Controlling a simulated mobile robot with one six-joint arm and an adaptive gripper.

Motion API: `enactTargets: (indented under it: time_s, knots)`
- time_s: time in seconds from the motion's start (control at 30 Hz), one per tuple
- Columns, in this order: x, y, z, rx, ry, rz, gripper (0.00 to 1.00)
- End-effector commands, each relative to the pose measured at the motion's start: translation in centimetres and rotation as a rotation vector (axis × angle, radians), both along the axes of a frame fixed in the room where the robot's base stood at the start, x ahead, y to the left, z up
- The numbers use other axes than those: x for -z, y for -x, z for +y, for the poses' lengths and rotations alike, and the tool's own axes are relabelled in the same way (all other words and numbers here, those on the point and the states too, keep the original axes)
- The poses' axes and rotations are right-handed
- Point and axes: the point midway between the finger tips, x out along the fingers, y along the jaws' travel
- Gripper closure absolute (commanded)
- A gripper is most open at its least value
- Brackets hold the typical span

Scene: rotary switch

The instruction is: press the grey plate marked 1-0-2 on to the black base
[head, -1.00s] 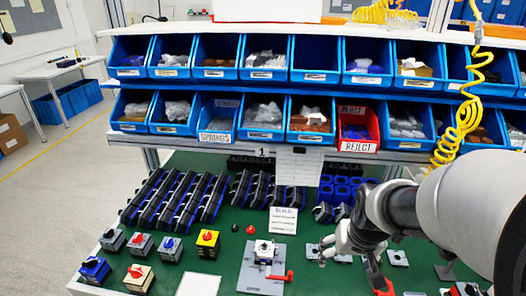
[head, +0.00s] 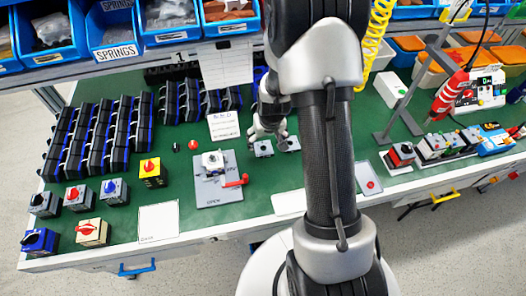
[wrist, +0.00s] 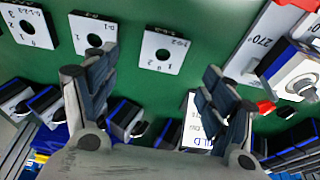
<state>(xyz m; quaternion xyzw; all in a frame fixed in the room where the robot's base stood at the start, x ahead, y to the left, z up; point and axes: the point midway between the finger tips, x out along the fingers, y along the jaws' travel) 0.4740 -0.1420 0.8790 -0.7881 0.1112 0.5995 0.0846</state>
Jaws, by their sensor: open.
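The grey plate marked 1-0-2 (wrist: 163,50) lies flat on the green bench, with a dark round hole in its middle. In the head view it appears to be the plate (head: 263,149) nearest the fixture. My gripper (wrist: 158,75) is open and empty; its two fingers are spread above the bench with the plate between and beyond them. In the head view my gripper (head: 268,128) hangs just behind the plates. The base (head: 212,165) sits on a grey fixture board to the left; its pale top with a central post shows in the wrist view (wrist: 292,75).
A red lever clamp (head: 237,181) is on the fixture board's right side. Other marked plates (wrist: 93,33) lie beside the 1-0-2 plate. A "BUILD" card (head: 223,126) stands behind the fixture. Black-and-blue parts (head: 90,140) stand in rows at left, with blue bins above.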

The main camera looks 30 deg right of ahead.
Motion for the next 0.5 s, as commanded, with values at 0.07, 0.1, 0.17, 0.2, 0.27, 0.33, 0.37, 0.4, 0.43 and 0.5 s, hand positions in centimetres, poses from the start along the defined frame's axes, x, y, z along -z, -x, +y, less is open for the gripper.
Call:
enactTargets:
  time_s: [0.07, 0.1, 0.17, 0.2, 0.27, 0.33, 0.37, 0.4, 0.43, 0.5]
  knots:
    - [1.1, -0.2, 0.0, 0.0, 0.0, 0.001, 0.23]
    - [1.4, -0.3, -0.1, 0.0, 0.0, 0.001, 0.23]
    - [1.5, -0.4, -0.1, 0.0, 0.0, 0.0, 0.23]
    - [1.6, -0.5, -0.1, 0.0, 0.0, 0.0, 0.23]
    - [1.9, -0.5, -0.1, -0.001, 0.0, 0.0, 0.23]
    - [2.5, -0.7, 0.0, -0.001, 0.0, 0.0, 0.23]
    - [2.9, -0.8, 0.0, -0.001, 0.0, 0.0, 0.23]
    - [3.4, -1.0, 0.0, -0.002, 0.001, 0.0, 0.23]
    - [3.9, -1.1, 0.0, -0.002, 0.001, 0.0, 0.23]
    - [5.1, -1.4, 0.1, -0.002, 0.0, 0.001, 0.23]
